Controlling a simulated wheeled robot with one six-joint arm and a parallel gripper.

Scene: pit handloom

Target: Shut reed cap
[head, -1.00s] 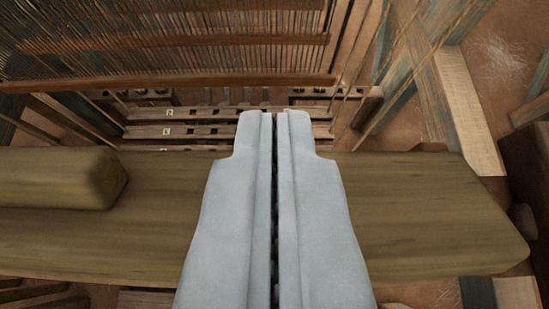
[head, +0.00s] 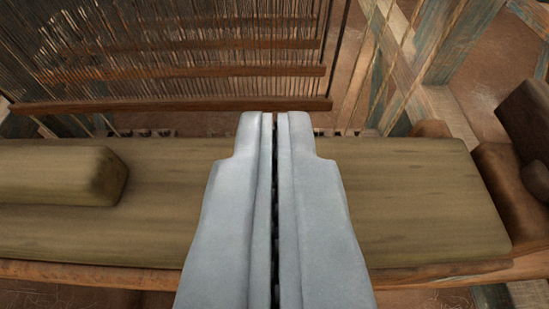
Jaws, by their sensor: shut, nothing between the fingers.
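My gripper (head: 273,118) is shut and empty, its two grey fingers side by side and pointing toward the loom. It shows in front of a broad olive-brown wooden board (head: 420,195) that runs across the picture, and hides the board's middle. I cannot tell whether the fingertips touch anything. Beyond the board hang rows of thin upright strands (head: 180,40) with horizontal wooden bars; the lowest bar (head: 170,105) is just past the fingertips in the picture. I cannot tell with certainty which part is the reed cap, or whether it is open or shut.
A thick rounded olive block (head: 60,175) lies on the board at the left. A dark brown wooden block (head: 527,118) stands at the right edge. Blue-grey posts (head: 455,40) and slanting cords rise at the upper right. Bare brown floor (head: 480,85) shows between them.

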